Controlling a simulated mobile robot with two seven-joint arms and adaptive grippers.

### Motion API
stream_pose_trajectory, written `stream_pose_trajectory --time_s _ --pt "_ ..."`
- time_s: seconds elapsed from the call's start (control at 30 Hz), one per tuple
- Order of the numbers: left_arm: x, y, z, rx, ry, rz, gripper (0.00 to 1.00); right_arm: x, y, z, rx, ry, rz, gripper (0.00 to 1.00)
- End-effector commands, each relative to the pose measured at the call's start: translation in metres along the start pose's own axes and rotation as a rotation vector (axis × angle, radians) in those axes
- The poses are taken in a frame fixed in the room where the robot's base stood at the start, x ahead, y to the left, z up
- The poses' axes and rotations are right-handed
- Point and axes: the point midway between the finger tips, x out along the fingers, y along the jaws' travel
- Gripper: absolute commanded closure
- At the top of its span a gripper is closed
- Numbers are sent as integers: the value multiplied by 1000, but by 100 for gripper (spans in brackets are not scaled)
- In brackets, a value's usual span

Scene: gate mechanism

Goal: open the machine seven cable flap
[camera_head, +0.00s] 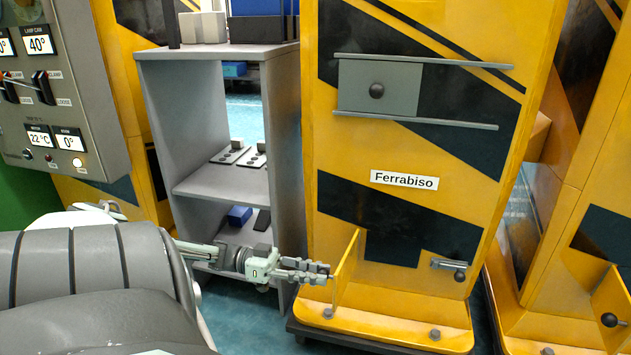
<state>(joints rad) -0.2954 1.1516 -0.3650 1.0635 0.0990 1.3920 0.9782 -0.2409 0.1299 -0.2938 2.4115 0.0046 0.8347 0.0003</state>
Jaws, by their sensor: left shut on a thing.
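A yellow machine with a "Ferrabiso" label (404,180) stands in the middle. Low on its front, a thin yellow flap (346,270) sticks out toward me, swung away from the front and seen nearly edge-on. A dark area (392,246) shows on the front to the right of the flap. My left gripper (322,271) is at the left face of the flap, its fingers closed together there. A small latch with a dark knob (459,276) sits right of the dark area. My right gripper is not in view.
A grey sliding panel (380,88) with a knob sits between rails higher on the machine. A grey shelf (222,185) stands to the left, behind my arm. Another yellow machine with a knobbed flap (612,306) is at the right. A grey control panel (52,88) is at upper left.

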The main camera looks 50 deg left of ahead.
Motion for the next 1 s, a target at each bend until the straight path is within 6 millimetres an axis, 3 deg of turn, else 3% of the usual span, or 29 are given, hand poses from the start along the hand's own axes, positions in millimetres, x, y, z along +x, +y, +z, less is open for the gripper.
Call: stream_pose_trajectory --time_s 0.03,0.07,0.2,0.57,0.67,1.0 --pt "0 -12 -8 15 7 -29 100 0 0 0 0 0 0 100" --pt "0 -12 -8 15 7 -30 73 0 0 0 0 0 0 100" --pt "0 -11 -8 14 7 -28 56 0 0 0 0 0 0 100" --pt "-5 -8 -4 7 3 -21 54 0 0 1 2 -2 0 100" --pt "-17 -8 -4 7 2 -22 54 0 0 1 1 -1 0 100" --pt "-88 -8 -4 10 3 -25 54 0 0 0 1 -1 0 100"
